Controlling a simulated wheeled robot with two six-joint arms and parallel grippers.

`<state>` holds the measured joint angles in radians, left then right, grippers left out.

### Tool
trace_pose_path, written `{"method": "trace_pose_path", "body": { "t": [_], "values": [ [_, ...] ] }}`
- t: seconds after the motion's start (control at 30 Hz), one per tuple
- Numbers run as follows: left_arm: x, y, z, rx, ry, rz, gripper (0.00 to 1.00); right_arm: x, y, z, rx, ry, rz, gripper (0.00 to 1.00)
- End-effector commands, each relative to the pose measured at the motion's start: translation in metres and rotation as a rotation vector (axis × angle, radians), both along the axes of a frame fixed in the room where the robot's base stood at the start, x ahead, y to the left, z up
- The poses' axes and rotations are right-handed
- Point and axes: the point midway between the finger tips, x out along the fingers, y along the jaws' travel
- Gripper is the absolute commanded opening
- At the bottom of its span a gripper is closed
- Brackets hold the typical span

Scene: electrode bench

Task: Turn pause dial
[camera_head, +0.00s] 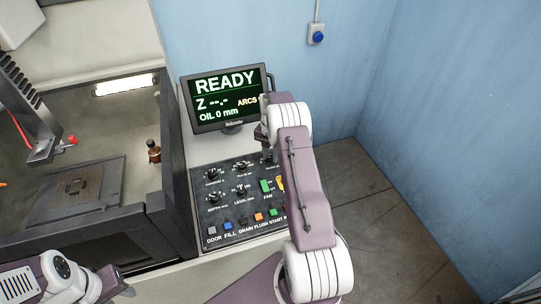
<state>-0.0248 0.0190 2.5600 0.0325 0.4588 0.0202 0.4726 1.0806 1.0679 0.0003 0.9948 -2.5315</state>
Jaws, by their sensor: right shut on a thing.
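The control panel (212,179) lies below the monitor, with several black dials on its upper part. My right gripper (268,150) points down at the panel's top right corner and is shut on the pause dial (268,158). My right arm and gripper hide most of that dial and its label, so its pointer cannot be read. My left gripper (122,284) is at the bottom left, away from the panel; its jaw opening is unclear.
The monitor (227,97) reads READY and stands close behind my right gripper. Several coloured buttons (259,217) and a green fan switch (265,186) are on the panel. The machine tank (150,170) with a brown bottle-like piece (153,151) is left. Open floor lies right.

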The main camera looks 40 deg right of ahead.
Motion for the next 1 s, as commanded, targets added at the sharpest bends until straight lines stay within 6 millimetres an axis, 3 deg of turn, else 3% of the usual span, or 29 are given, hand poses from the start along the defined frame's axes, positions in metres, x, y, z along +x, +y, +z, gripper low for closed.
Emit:
{"method": "trace_pose_path", "body": {
  "t": [0.4, 0.43, 0.5, 0.83, 1.0],
  "values": [
    [0.000, 0.000, 0.001, 0.000, 0.000, 0.000, 0.36, 0.003, -0.002, 0.004, -0.008, -0.012, 0.006, 0.00],
    [0.000, 0.000, 0.001, 0.000, 0.000, 0.000, 0.36, 0.003, -0.002, 0.004, -0.008, -0.012, 0.006, 0.32],
    [0.000, 0.000, 0.001, 0.000, 0.000, 0.000, 0.36, 0.003, -0.002, 0.003, -0.007, -0.010, 0.006, 0.48],
    [0.000, 0.000, -0.001, 0.000, 0.000, 0.000, 0.36, 0.002, -0.001, 0.004, -0.004, -0.005, 0.005, 0.48],
    [0.000, 0.000, -0.010, 0.000, 0.000, 0.000, 0.36, 0.002, -0.001, 0.034, -0.005, -0.010, 0.005, 0.48]
  ]
}}
